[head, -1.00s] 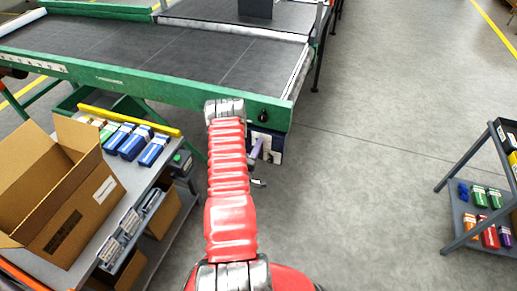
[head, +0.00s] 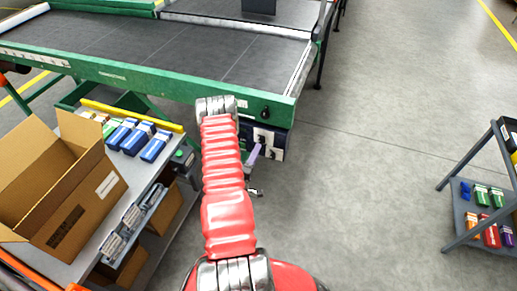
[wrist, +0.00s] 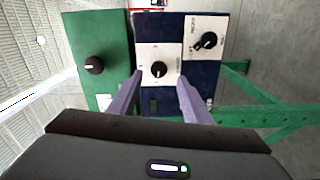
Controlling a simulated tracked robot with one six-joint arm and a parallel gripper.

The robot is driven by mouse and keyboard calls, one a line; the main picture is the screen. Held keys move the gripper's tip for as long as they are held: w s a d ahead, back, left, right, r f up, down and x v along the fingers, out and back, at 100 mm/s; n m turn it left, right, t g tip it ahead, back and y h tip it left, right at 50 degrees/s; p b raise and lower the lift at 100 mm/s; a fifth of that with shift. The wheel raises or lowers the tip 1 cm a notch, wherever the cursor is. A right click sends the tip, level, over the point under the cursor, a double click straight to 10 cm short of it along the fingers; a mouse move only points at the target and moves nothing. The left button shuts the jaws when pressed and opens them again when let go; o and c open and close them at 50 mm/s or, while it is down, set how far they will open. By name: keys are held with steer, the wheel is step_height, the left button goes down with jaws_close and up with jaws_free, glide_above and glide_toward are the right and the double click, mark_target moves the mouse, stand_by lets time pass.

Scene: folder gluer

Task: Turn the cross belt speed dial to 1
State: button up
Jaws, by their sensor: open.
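A dark blue control box (wrist: 150,27) carries two white plates with black dials. One dial (wrist: 158,69) sits in the middle of the wrist view, between and beyond my fingertips. A second dial (wrist: 207,41) is on the plate to its right. The plate lettering is too small to tell which is the cross belt speed dial or its setting. My gripper (wrist: 161,79) is open, its two purple fingers apart on either side of the middle dial; contact is not visible. In the head view, the box (head: 268,140) hangs under the conveyor's end, with my gripper (head: 252,157) in front.
A third black knob (wrist: 94,65) is on the green conveyor frame, left of the box. In the head view, a bench with an open carton (head: 90,205) and blue packs stands left. A grey shelf cart (head: 468,245) stands right. The floor between is clear.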

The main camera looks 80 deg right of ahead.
steer(key=a, duration=0.7)
steer(key=shift+w+a, duration=0.3)
steer(key=shift+w, duration=0.05)
